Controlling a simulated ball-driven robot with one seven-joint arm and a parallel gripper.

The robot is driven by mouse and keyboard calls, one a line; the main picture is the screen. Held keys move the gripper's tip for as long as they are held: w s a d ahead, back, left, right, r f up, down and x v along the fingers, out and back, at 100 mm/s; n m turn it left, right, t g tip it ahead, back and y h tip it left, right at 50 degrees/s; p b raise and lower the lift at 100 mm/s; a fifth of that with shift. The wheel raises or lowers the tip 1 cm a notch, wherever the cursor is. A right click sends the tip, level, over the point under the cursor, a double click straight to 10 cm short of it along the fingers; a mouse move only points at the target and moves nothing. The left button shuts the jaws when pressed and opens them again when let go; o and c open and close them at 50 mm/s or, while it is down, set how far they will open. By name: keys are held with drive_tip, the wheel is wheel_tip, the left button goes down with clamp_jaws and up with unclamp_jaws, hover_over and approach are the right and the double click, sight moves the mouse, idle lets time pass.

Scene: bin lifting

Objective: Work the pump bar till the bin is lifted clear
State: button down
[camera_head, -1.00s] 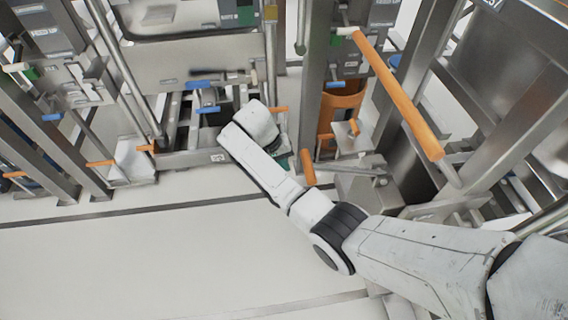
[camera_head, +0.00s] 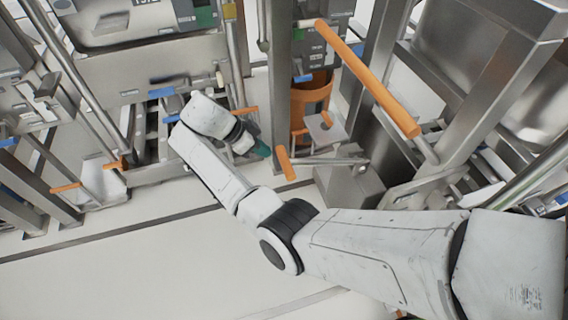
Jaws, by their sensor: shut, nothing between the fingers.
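A metal bar with an orange grip (camera_head: 286,163) reaches left from a grey box (camera_head: 350,188) low in the middle; it looks like the pump bar. My gripper (camera_head: 262,149), dark with a teal part, is left of this grip and points at it. It is shut and empty; its fingertips are small, and I cannot tell whether they touch the grip. A larger orange-sleeved bar (camera_head: 368,78) slants down right above the box. A steel tub (camera_head: 125,22) at top left may be the bin, but I cannot tell for sure.
An orange open holder (camera_head: 312,100) stands behind the bar, beside a steel post (camera_head: 278,75). Steel frames and posts crowd the right. Other orange handles (camera_head: 117,162) stick out at left. The pale floor (camera_head: 130,265) in front is clear.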

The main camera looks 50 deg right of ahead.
drive_tip(key=shift+r+m, duration=0.15)
drive_tip(key=shift+m, duration=0.45)
